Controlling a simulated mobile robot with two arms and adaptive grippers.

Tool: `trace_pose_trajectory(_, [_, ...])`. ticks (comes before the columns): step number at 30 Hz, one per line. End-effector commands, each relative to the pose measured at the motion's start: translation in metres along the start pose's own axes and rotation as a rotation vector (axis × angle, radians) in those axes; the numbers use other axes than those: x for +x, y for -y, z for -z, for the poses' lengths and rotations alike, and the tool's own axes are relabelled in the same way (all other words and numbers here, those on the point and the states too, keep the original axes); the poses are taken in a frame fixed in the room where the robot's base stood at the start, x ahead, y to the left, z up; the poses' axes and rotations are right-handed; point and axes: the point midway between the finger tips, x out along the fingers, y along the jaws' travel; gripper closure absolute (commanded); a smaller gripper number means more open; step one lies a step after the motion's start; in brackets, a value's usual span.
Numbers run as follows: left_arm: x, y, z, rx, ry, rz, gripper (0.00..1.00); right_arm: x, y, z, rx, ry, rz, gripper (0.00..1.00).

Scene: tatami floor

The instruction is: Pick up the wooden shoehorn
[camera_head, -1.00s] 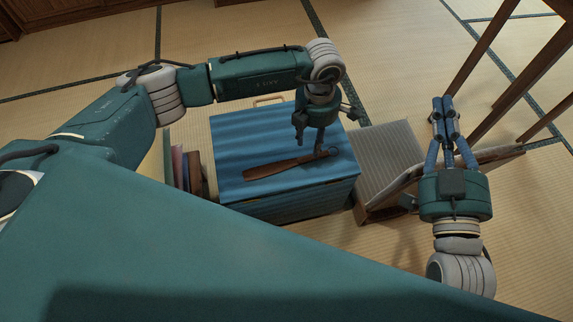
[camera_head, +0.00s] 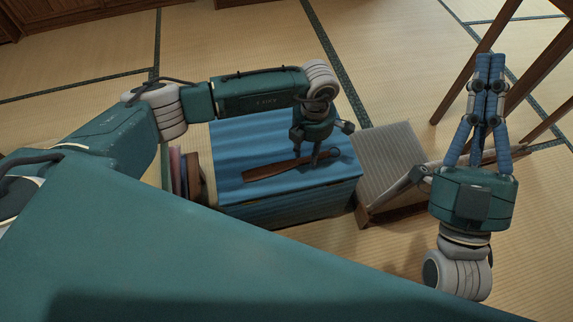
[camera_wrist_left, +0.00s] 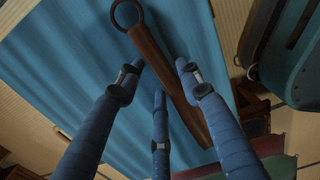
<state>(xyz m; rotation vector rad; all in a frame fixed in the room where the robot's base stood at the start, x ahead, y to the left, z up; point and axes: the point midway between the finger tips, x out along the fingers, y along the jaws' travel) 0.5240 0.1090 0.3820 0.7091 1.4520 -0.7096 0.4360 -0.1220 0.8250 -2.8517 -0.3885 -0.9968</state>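The wooden shoehorn (camera_head: 272,170) lies flat on the blue cloth-covered top of a chest (camera_head: 235,150). It is long and brown. In the left wrist view the shoehorn (camera_wrist_left: 165,68) runs diagonally, with a dark ring at its upper end. My left gripper (camera_head: 315,162) points down over the shoehorn's right end. In the wrist view its fingers (camera_wrist_left: 160,72) are spread apart, with the shoehorn between the two upper fingertips; I cannot tell whether any finger touches it. My right gripper (camera_head: 490,58) is far to the right, its fingers together and empty.
Upright books (camera_head: 180,170) stand against the chest's left side. A woven grey seat (camera_head: 385,155) stands close on the right. Wooden legs (camera_head: 535,75) rise at the far right. Tatami floor (camera_head: 420,50) is open behind the chest.

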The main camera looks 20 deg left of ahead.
Motion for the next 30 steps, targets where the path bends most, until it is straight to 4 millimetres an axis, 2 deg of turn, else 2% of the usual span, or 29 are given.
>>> trace_pose_trajectory(4, [0.0,0.0,0.0,0.0,0.0,0.0,0.66,0.0,0.0,0.0,0.0,0.001,0.0,1.0])
trace_pose_trajectory(9, [0.0,0.0,0.0,0.0,0.0,0.0,0.96,0.0,0.0,0.0,0.0,0.002,0.0,1.0])
trace_pose_trajectory(24, [-0.005,0.0,0.0,0.0,0.0,0.0,0.96,0.001,0.0,-0.003,-0.001,0.019,-0.001,1.0])
trace_pose_trajectory(30, [-0.022,-0.001,0.0,0.001,0.002,-0.001,0.96,-0.001,-0.004,-0.032,-0.006,0.152,-0.007,1.0])
